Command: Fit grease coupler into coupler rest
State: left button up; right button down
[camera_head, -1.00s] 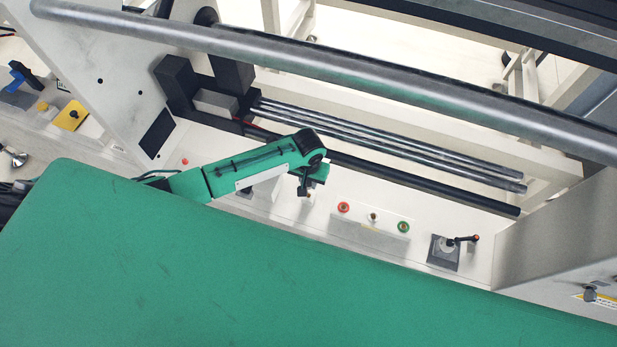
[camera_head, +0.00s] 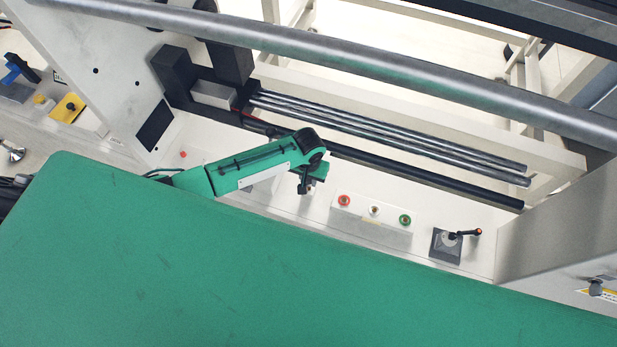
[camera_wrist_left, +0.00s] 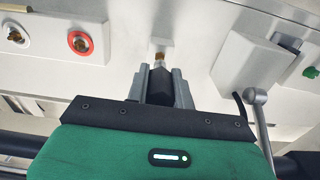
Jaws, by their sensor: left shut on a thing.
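My left gripper (camera_head: 304,188) shows in the head view at the end of the green arm, beside the panel. In the left wrist view its two grey jaws (camera_wrist_left: 160,88) are shut on a dark body with a brass and pale tip, which looks like the grease coupler (camera_wrist_left: 160,60). The tip points at the pale panel face; I cannot tell whether it touches. The coupler is too small to make out in the head view. I cannot pick out the coupler rest for certain. My right gripper is not in view.
Red (camera_head: 344,200), white (camera_head: 374,210) and green (camera_head: 405,219) ringed fittings sit right of the gripper. A lever on a grey plate (camera_head: 446,246) stands further right. Steel rods (camera_head: 400,133) run behind. In the wrist view a grey block (camera_wrist_left: 245,65) lies right of the jaws.

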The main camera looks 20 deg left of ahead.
pick_arm(q)
jog(key=shift+r+p, duration=0.1)
jog(key=shift+p, duration=0.3)
dwell(0.8)
jog(key=shift+p, duration=0.4)
jog(key=shift+p, duration=0.35)
dwell(0.6)
jog(key=shift+f+b, duration=0.6)
jog(key=shift+f, duration=0.5)
jog(key=o, duration=1.1)
jog(key=shift+c, duration=0.2)
